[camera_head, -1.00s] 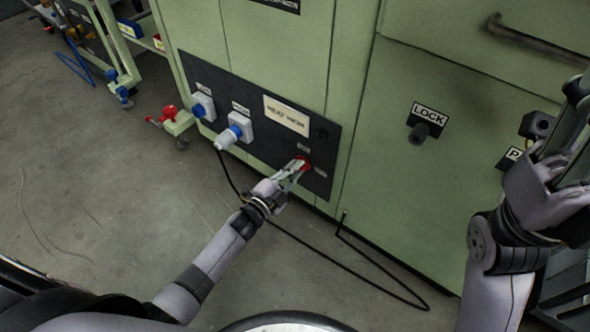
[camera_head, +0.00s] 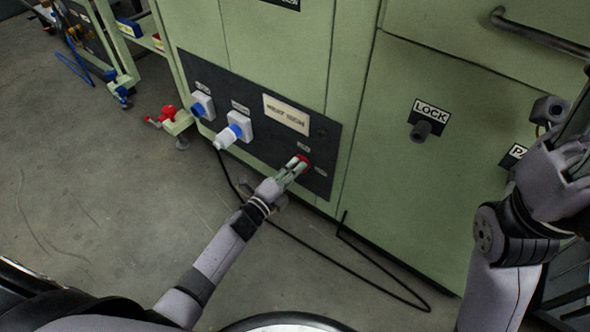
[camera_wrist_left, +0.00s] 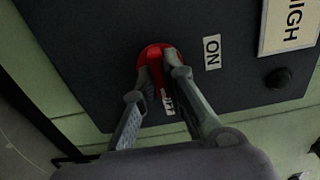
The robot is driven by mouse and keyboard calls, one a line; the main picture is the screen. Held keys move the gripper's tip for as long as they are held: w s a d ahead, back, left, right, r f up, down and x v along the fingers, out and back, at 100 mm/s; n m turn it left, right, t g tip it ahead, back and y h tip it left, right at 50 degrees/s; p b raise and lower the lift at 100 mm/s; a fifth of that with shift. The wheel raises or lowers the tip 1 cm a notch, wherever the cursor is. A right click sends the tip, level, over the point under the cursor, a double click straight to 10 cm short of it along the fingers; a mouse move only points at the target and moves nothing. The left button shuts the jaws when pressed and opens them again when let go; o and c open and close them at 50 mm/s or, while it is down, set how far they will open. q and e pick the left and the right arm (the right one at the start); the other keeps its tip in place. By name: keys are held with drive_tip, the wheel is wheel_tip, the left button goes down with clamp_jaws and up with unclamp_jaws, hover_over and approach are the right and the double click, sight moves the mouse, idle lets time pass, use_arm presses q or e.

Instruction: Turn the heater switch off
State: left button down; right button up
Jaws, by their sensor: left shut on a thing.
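The heater switch is a round red knob (camera_head: 304,160) with a raised bar, at the lower right of the dark panel (camera_head: 262,138). My left gripper (camera_head: 299,165) is shut on its bar. In the left wrist view, the fingers (camera_wrist_left: 152,88) lie on both sides of the red knob (camera_wrist_left: 147,58). The bar runs down toward the OFF label (camera_wrist_left: 168,103), which is partly covered. The ON label (camera_wrist_left: 212,52) is to the right of the knob. My right gripper (camera_head: 578,110) is at the right edge, partly cut off, away from the switch.
A black cable (camera_head: 385,283) lies on the floor. The floor at left is open.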

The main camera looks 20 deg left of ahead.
idle(0.3)
use_arm(q)
drive_tip(key=c, duration=1.6)
unclamp_jaws()
drive_tip(key=shift+c, duration=0.2)
drive_tip(key=v, duration=1.2)
drive_tip(key=shift+r, duration=0.1)
